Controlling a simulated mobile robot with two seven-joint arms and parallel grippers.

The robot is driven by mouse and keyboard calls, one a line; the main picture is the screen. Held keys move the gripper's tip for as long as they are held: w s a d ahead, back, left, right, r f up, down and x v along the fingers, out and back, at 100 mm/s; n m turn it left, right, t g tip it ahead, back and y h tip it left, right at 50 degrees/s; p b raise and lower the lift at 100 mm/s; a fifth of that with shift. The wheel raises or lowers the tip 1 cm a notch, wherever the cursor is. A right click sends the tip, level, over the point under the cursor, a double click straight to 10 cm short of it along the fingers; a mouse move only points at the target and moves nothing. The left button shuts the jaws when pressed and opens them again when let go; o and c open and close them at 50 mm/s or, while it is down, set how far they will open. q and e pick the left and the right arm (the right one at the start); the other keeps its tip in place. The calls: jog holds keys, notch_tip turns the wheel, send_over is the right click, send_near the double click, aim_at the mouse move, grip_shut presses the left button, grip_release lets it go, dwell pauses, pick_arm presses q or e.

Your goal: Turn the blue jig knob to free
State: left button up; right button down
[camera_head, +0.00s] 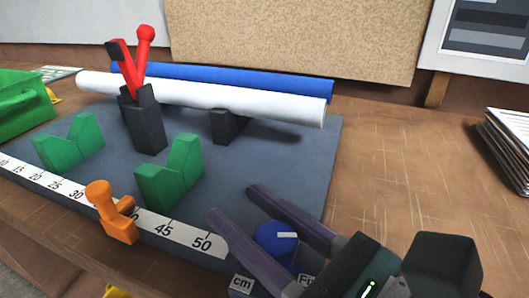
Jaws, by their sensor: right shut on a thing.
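The blue jig knob (275,240) sits near the front right corner of the dark grey jig board (310,192). A short white mark on its top points to the right. My right gripper (236,203) comes in from the lower right, with its two long purple-grey fingers on either side of the knob and shut on it. A label beside the knob, starting with "Fi", is partly hidden by the gripper. My left gripper is not in view.
On the board stand green V-blocks (170,173), a red-handled clamp (142,118), an orange stop (112,212) and a ruler strip (165,228). White (200,92) and blue (240,82) tubes lie behind. A paper stack (508,148) is at right; the table between is clear.

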jog(key=n+g+y, duration=0.1)
jog(key=g, duration=0.1)
jog(key=n+g+y+b, duration=0.1)
jog(key=n, duration=0.1)
jog(key=shift+s+a+f+g+y, duration=0.1)
jog(key=shift+s+a+g+y, duration=0.1)
jog(key=shift+g+y, duration=0.2)
jog(key=n+g+y+b, duration=0.1)
jog(key=g, duration=0.1)
jog(key=s+n+g+b, duration=0.1)
jog(key=n+g, duration=0.1)
jog(key=g, duration=0.1)
jog(key=shift+a+f+n+y+b, duration=0.1)
jog(key=shift+a+n+y+b, duration=0.05)
jog(key=shift+n+y+b, duration=0.2)
jog(key=n+g+b, duration=0.2)
jog(key=g, duration=0.2)
jog(key=s+n+g+b, duration=0.1)
jog(key=n+g+b, duration=0.2)
jog(key=g, duration=0.1)
jog(key=shift+s+b, duration=0.15)
jog(key=shift+b, duration=0.15)
jog(key=n+g+b, duration=0.1)
jog(key=n+g+h+b, duration=0.1)
jog(key=g, duration=0.1)
jog(key=shift+s, duration=0.3)
jog(key=shift+s+r+n+g+h+b, duration=0.1)
jog(key=shift+r+n+g+h+b, duration=0.1)
jog(key=shift+n+g+h+b, duration=0.3)
